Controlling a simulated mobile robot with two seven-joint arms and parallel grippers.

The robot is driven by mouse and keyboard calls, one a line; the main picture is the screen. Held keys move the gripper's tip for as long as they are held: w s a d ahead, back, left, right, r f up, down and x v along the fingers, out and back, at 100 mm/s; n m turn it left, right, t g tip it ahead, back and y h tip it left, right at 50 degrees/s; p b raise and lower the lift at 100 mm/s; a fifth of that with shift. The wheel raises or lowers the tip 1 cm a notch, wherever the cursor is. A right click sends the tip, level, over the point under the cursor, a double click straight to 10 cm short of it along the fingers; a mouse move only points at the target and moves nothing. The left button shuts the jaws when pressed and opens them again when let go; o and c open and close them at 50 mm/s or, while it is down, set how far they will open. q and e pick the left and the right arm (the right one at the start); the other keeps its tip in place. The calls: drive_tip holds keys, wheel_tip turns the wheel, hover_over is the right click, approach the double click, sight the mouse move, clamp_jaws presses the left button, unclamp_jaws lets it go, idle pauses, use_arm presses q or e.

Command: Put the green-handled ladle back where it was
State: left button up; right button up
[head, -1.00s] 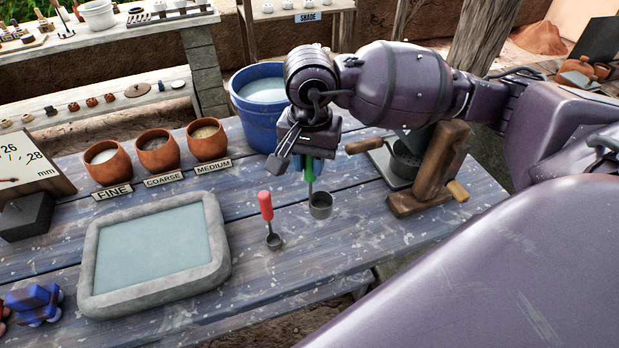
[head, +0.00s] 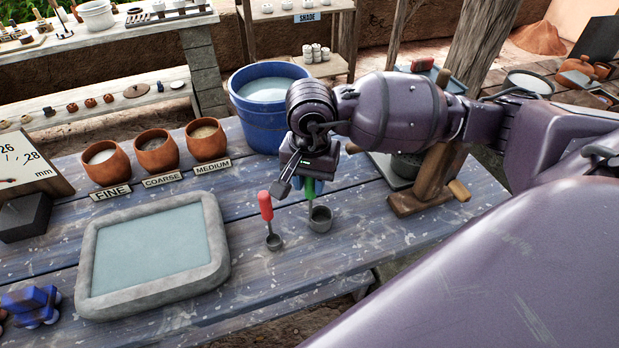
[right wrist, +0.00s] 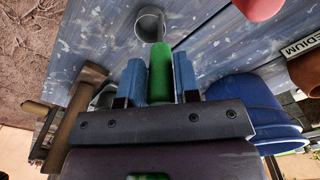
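The green-handled ladle (head: 319,220) is upright, its grey cup at or just above the blue-grey table; I cannot tell if it touches. My right gripper (head: 308,186) is above it, shut on the green handle. In the right wrist view the green handle (right wrist: 160,70) fills the space between the blue fingers of the right gripper (right wrist: 160,82), with the grey cup (right wrist: 150,23) beyond. A red-handled ladle (head: 266,206) stands close by on the left, its small cup on the table. My left gripper is not in view.
A stone-rimmed tray (head: 87,275) lies to the left. Clay pots (head: 156,154) with labels and a blue bucket (head: 262,118) stand behind. A wooden stand (head: 432,180) is to the right under my arm. The table in front of the ladles is clear.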

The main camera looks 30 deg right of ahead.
drive_tip(key=o, duration=0.3)
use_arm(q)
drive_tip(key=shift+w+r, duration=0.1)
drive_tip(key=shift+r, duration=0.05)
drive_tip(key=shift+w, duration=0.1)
use_arm(e)
drive_tip(key=shift+r, duration=0.3)
wheel_tip(320, 180, up, 11)
drive_tip(key=shift+r+p, duration=0.2)
drive_tip(key=shift+p, duration=0.15)
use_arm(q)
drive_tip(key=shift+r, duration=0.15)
use_arm(e)
drive_tip(key=shift+r, duration=0.25)
